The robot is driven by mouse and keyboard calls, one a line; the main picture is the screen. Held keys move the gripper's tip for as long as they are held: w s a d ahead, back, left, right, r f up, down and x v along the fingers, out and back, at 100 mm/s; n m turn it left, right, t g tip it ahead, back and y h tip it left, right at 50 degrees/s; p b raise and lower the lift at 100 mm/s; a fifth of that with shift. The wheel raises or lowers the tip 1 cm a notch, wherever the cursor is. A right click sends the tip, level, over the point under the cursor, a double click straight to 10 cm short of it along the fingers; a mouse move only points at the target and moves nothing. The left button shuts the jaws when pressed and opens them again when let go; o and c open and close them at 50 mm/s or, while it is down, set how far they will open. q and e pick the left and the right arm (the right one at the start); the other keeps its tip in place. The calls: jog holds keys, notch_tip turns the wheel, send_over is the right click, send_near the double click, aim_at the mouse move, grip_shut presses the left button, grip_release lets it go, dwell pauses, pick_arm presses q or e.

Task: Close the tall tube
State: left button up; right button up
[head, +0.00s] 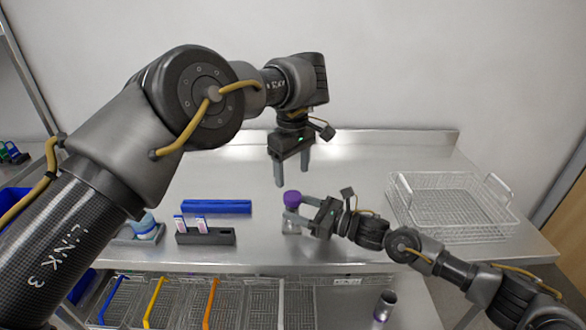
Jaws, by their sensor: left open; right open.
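A clear container with a purple cap (292,198) stands upright on the steel table, near the middle; I take it for the tall tube. Its clear lower body (290,226) shows below my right gripper's fingers. Whether the cap is fully seated cannot be told. My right gripper (288,208) comes from the right with its fingers at the container, just below the cap; it is open, and contact cannot be told. My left gripper (292,178) points down above the cap, open and empty, with its fingertips a little higher than the cap.
A blue bar (215,206) and a dark rack (206,238) with two small white-and-pink items lie left of the container. A blue-and-white item (144,228) stands further left. A wire basket (452,232) is at right. Baskets with coloured handles (210,302) sit below the table.

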pick_arm(q)
notch_tip(320, 180, down, 3)
jog(key=shift+r+b, duration=0.2)
jog(key=shift+b, duration=1)
pick_arm(e)
jog(key=v, duration=0.9)
jog(key=shift+f, duration=0.1)
pick_arm(q)
jog(key=shift+f, duration=0.15)
pick_arm(e)
jog(key=shift+s+d, duration=0.35)
jog(key=shift+d, duration=0.25)
